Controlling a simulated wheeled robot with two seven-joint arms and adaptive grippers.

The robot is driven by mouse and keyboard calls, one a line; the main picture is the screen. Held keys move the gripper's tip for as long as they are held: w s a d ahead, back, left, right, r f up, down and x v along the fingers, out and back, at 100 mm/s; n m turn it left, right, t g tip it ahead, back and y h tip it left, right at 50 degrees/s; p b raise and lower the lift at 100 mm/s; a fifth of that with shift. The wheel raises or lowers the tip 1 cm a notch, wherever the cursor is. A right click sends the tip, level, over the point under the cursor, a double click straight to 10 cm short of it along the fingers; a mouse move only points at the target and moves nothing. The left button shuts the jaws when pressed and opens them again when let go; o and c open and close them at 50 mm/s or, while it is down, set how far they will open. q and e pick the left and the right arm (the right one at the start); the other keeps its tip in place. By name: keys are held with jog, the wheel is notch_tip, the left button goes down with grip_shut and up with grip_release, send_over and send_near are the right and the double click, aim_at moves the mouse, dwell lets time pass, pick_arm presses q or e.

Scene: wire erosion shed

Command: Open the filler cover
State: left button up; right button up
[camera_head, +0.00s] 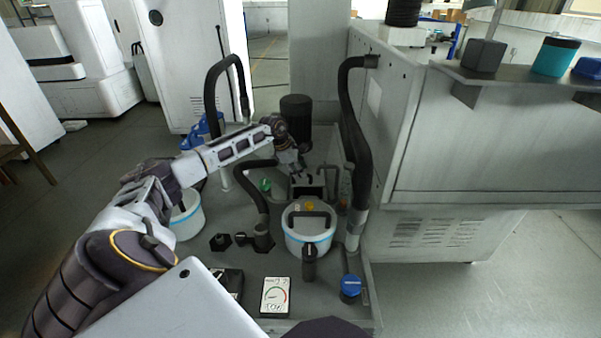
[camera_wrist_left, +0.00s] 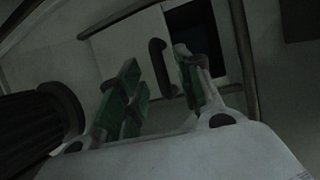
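My left gripper (camera_head: 292,173) reaches in from the left, over the back of the machine deck. It is by a small box with a dark opening (camera_head: 309,186). In the left wrist view, the gripper (camera_wrist_left: 157,58) is open, with green pads on its two fingers. A pale flat panel (camera_wrist_left: 118,45), which looks like the filler cover, carries a dark bar handle (camera_wrist_left: 158,72). The handle appears between the fingers; I cannot tell whether they touch it. A dark opening (camera_wrist_left: 205,22) shows right of the panel, partly behind a finger. My right gripper is out of view.
A white tub (camera_head: 295,237) with a dark handle stands in front of the gripper. Black hoses (camera_head: 350,125) rise on the right beside the grey cabinet (camera_head: 440,150). A dark cylinder (camera_head: 296,108) stands behind. A gauge (camera_head: 275,296) and blue-capped item (camera_head: 351,286) are in front.

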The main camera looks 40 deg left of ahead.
pick_arm(q)
jog(key=v, duration=1)
jog(key=shift+r, duration=0.2)
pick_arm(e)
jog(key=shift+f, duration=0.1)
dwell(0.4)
pick_arm(q)
notch_tip(320, 180, up, 10)
jog(key=p, duration=1)
jog(key=shift+f, duration=0.15)
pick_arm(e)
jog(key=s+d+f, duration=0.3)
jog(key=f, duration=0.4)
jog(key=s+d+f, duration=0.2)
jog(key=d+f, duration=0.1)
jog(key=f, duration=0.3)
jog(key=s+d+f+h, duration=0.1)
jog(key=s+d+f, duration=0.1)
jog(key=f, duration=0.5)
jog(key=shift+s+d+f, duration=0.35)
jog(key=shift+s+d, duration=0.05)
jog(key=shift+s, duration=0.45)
